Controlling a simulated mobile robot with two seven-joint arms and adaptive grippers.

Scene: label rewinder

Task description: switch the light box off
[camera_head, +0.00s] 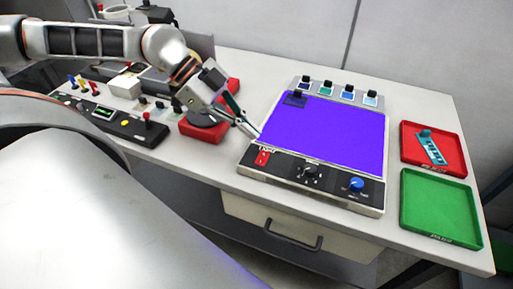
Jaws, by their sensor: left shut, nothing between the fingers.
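The light box (325,136) lies on the table with its panel glowing violet-blue. Its dark front strip carries a red switch (262,158) at the left, a black knob (309,173) in the middle and a blue knob (356,184) at the right. My left gripper (254,133) is shut and empty. Its fingertips are at the panel's left edge, just above and left of the red switch in the picture. I cannot tell whether they touch the box. My right gripper is not in view.
A red tray (457,164) holding a teal strip (432,148) and a green tray (465,207) are at the right. Several sample clips (347,92) line the box's back edge. A control panel (118,121) with levers and a red block (203,132) stand at the left.

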